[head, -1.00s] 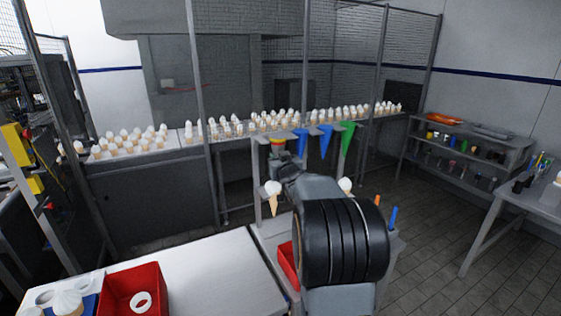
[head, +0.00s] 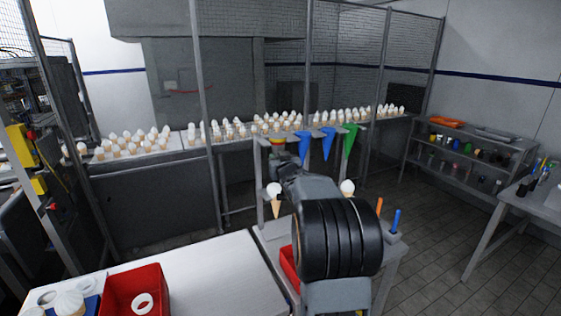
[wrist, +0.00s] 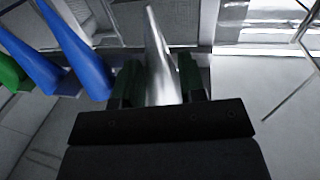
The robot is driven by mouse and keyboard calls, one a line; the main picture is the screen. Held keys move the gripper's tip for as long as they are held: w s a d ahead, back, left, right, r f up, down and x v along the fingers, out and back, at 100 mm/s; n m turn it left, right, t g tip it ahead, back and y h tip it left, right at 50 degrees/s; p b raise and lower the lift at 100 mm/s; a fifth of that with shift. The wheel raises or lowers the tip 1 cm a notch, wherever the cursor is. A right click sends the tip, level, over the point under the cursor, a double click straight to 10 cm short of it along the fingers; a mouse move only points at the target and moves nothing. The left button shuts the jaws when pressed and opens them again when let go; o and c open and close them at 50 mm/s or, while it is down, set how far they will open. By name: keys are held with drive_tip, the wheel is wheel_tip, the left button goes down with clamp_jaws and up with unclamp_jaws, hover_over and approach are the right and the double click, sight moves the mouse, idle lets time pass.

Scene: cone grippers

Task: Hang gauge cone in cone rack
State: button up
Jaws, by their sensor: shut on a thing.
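The gauge cone (wrist: 158,55) is a shiny silver metal cone in the wrist view. My gripper (wrist: 158,85) is shut around its wide end, with a dark finger on each side, and the narrow tip points away from the jaws. In the head view my arm hides most of the gripper and I cannot make out the held cone. The cone rack (head: 262,165) is a grey frame behind my arm. Two blue cones (head: 303,147) and a green cone (head: 350,139) hang from its top bar, tips down. Blue cones (wrist: 68,50) show left of the held cone in the wrist view.
Two cones with white tops (head: 275,198) stand either side of my arm. A red bin (head: 135,292) sits on the white table (head: 210,275) at front left. Orange and blue upright items (head: 397,220) stand right of my arm. A long counter of cones runs behind.

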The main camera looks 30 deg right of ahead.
drive_tip(key=shift+a+x, duration=0.2)
drive_tip(key=shift+x, duration=0.8)
drive_tip(key=shift+w, duration=0.1)
drive_tip(key=shift+f+b, duration=0.6)
drive_tip(key=shift+b, duration=0.2)
idle(1.3)
drive_tip(key=o, duration=1.3)
drive_tip(key=shift+c, duration=0.2)
drive_tip(key=d+b+v, duration=0.1)
drive_tip(key=v, duration=0.8)
drive_tip(key=shift+s+d, duration=0.25)
drive_tip(key=shift+d, duration=0.1)
